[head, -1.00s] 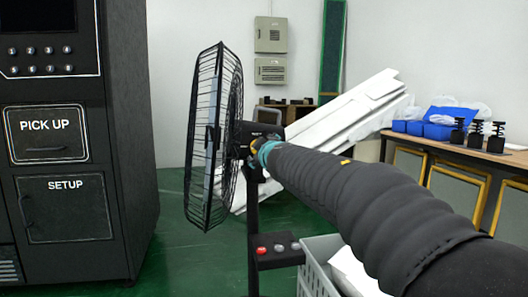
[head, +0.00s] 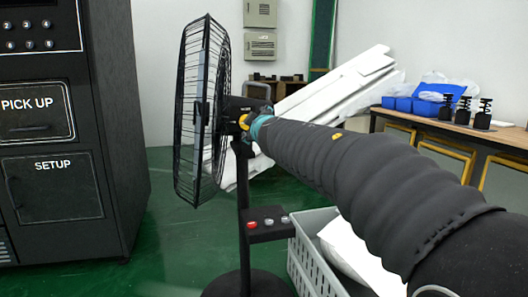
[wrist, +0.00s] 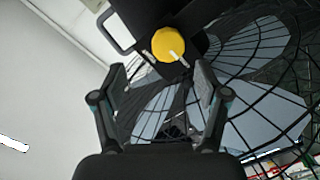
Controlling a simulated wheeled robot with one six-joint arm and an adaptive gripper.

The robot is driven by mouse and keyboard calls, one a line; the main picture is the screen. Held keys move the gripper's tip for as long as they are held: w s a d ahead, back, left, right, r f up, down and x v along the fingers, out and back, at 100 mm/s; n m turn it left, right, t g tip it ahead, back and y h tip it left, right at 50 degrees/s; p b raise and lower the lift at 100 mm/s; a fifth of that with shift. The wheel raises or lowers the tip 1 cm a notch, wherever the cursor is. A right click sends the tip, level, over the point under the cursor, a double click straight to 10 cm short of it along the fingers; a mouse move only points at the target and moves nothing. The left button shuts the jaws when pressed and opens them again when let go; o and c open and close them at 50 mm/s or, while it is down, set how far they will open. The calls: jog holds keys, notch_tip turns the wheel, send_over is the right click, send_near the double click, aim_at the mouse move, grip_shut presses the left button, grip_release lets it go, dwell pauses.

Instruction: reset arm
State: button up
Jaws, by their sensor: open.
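My arm reaches from the lower right of the head view toward a black stand fan (head: 203,110), its sleeve dark and ribbed. In the wrist view my gripper (wrist: 160,85) is open, its two fingers apart with nothing held between them. Beyond the fingers are a yellow round knob (wrist: 167,44) and the fan's wire cage (wrist: 262,85). In the head view the gripper's fingers are hidden behind the fan and the arm's end.
A black vending machine with a PICK UP hatch (head: 36,112) and a SETUP door (head: 55,187) stands at left. A grey crate (head: 305,262) holds white bags below my arm. A table (head: 500,138) with blue bins (head: 418,105) is at right. Green floor (head: 160,240) is clear between machine and fan.

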jog(key=s+d+f+m+g+h+p, duration=0.2)
jog(key=s+d+f+m+g+h, duration=0.5)
jog(key=s+d+f, duration=0.75)
jog(key=s+d+f+m+g+y+p, duration=0.1)
jog(key=s+f+g+p, duration=0.15)
jog(key=s, duration=0.45)
jog(key=s+d+f+m+g+p, duration=0.1)
jog(key=s+d+f+m, duration=0.15)
jog(key=s, duration=0.45)
jog(key=s+d+f+g+y+p, duration=0.1)
jog(key=s+f+p, duration=0.15)
jog(key=s, duration=0.45)
jog(key=s+r+m+p, duration=0.2)
jog(key=s+r, duration=0.1)
jog(key=s, duration=0.3)
jog(key=shift+s+d+r+m+y+p, duration=0.3)
jog(key=shift+d+r+m+y+p, duration=0.05)
jog(key=shift+d+y, duration=0.1)
